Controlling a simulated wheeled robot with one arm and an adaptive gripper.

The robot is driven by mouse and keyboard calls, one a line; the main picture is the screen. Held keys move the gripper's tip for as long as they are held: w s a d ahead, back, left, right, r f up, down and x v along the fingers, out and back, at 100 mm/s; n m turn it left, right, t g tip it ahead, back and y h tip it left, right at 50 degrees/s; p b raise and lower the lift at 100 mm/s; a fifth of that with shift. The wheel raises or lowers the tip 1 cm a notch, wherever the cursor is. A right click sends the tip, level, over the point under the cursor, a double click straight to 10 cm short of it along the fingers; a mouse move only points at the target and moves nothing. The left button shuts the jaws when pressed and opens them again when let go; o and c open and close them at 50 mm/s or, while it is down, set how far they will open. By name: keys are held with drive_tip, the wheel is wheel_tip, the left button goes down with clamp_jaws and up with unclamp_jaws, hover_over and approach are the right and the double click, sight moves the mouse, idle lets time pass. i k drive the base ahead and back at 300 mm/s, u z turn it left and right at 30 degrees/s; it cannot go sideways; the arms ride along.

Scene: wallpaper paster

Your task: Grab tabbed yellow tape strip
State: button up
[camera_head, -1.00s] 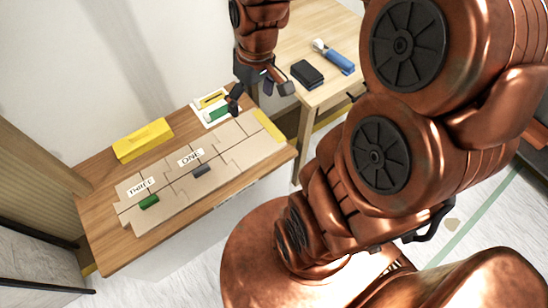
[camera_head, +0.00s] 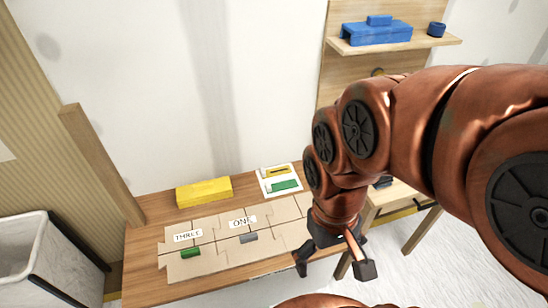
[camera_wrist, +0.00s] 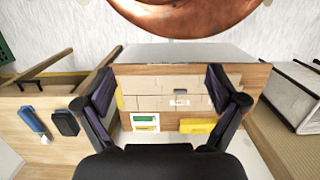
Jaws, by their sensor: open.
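A narrow yellow strip (camera_wrist: 119,98) lies along one end of the cardboard panel (camera_wrist: 160,87) in the wrist view; in the head view my arm hides that end. Another yellow strip (camera_head: 277,171) is on a white card (camera_head: 266,188) behind the panel (camera_head: 205,262), above a green strip (camera_head: 284,185). The card also shows in the wrist view (camera_wrist: 136,128). I cannot tell which strip has a tab. My gripper (camera_head: 334,266) is open and empty, near the table's right end. In the wrist view its fingers (camera_wrist: 158,88) are spread wide, with the panel visible between them.
A yellow block (camera_head: 204,191) stands at the table's back left. Green (camera_head: 190,252) and grey (camera_head: 249,238) pieces lie on the panel. A bin (camera_head: 50,265) stands left. A side table (camera_wrist: 35,100) holds blue and black tools. A wall shelf (camera_head: 395,44) carries blue items.

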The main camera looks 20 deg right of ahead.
sight(265, 174)
drive_tip(key=u, duration=0.5)
drive_tip(key=k, duration=0.65)
drive_tip(key=u, duration=1.2)
drive_tip(key=i, duration=1.05)
drive_tip(key=z, duration=0.7)
drive_tip(key=i, duration=0.4)
drive_tip(key=z, duration=0.45)
